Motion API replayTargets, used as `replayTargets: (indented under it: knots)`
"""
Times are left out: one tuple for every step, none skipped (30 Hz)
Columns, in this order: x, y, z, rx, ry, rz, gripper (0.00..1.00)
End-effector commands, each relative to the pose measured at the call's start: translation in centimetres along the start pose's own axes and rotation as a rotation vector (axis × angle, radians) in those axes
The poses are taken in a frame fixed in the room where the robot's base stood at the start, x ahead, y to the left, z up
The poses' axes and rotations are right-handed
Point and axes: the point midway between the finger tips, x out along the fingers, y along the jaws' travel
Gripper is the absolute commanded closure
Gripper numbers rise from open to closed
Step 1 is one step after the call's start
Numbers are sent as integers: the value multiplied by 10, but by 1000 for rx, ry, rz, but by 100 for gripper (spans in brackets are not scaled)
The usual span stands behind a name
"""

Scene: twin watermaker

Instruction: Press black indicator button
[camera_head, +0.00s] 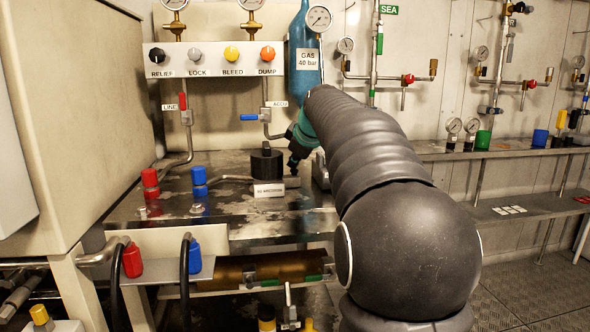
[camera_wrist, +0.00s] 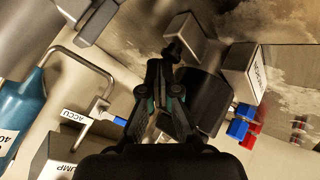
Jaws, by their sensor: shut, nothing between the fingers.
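My gripper (camera_head: 295,157) is over the bench, its fingers pointing down, right of a black cylinder (camera_head: 266,165) with a narrower black top. In the wrist view my gripper (camera_wrist: 164,68) has its fingers together and empty. The cylinder (camera_wrist: 208,100) is just right of the fingers there, partly hidden by them. A small black knob (camera_wrist: 177,49) on a grey block (camera_wrist: 190,36) shows just beyond the fingertips. I cannot tell whether the fingers touch it. The grey block (camera_head: 321,171) is mostly hidden by my arm in the head view. No label names the indicator button.
A white label block (camera_head: 269,189) stands in front of the cylinder. Red (camera_head: 150,180) and blue (camera_head: 199,178) fittings stand to the left. A panel (camera_head: 215,60) with several coloured knobs is above. A blue gas bottle (camera_head: 302,35) stands behind my arm.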

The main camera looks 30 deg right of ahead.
Motion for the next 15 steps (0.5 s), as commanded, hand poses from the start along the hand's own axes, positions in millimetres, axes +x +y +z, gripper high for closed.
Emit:
replayTargets:
  knots:
    - [-2, 2, -2, 0, -1, -1, 100]
    - [-3, 3, -2, 0, -1, -1, 100]
    - [-5, 4, -4, 0, -1, -1, 100]
    - [-6, 5, -5, 0, 0, -1, 100]
    - [-7, 6, -5, 0, 0, -1, 100]
    - [-9, 7, -6, 0, 0, 0, 100]
    - [-9, 7, -7, 0, 0, 0, 100]
    - [-10, 8, -7, 0, 0, 0, 100]
    - [-10, 8, -8, 0, 0, 0, 100]
    - [-10, 8, -8, 0, 0, 0, 100]
    - [-10, 8, -8, 0, 0, 0, 100]
    - [-10, 8, -8, 0, 0, 0, 100]
    - [-10, 8, -7, 0, 0, 0, 100]
    - [-10, 7, -7, 0, 0, 0, 100]
    - [-10, 7, -7, 0, 0, 0, 100]
